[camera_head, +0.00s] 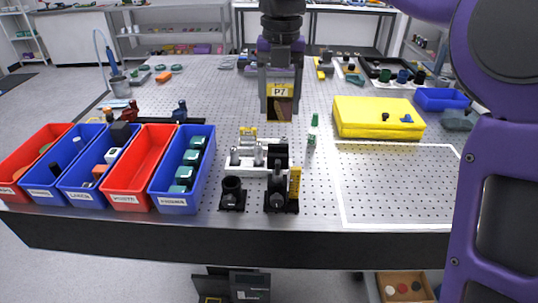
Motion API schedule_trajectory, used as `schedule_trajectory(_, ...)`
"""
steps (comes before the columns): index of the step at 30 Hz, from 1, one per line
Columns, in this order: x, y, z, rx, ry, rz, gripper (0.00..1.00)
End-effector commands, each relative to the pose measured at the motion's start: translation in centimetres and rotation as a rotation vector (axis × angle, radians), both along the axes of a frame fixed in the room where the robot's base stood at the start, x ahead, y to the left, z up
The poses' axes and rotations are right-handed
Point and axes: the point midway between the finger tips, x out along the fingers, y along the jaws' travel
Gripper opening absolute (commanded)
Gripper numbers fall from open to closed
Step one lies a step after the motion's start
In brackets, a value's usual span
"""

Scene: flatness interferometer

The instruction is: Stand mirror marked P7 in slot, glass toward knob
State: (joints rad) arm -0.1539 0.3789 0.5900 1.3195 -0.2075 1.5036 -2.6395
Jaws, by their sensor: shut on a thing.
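My gripper (281,115) hangs over the middle of the table, above and behind the optical fixtures. It is shut on the mirror marked P7 (280,91), whose yellow label faces the camera. The mirror is upright and held clear of the table. Its glass face cannot be made out. Nearer the front edge is a white-based fixture (242,168) with silver cylinders. In front of it stands a black mount (279,192) with a yellow strip on its right, beside a short black post holder (232,194). The slot and the knob are too small to tell apart.
Red and blue bins (145,168) line the left front. A yellow case (377,117) with small items on top lies at the right, behind a white-outlined empty area (395,185). Small green parts (312,139) stand right of the fixture. A blue tray (441,98) is further right.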

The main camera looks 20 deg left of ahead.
Motion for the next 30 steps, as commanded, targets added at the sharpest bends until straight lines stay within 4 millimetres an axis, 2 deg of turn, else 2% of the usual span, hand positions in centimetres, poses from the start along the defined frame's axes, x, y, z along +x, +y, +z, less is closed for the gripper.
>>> schedule_trajectory(9,-0.1,0.0,-5.4,-0.003,0.002,0.016,0.0)
schedule_trajectory(14,-0.1,0.0,-6.4,-0.001,0.001,0.015,0.0)
schedule_trajectory(21,-0.1,0.0,-9.6,-0.001,0.002,0.014,0.0)
schedule_trajectory(30,-0.1,0.0,-9.8,-0.001,0.0,0.013,0.0)
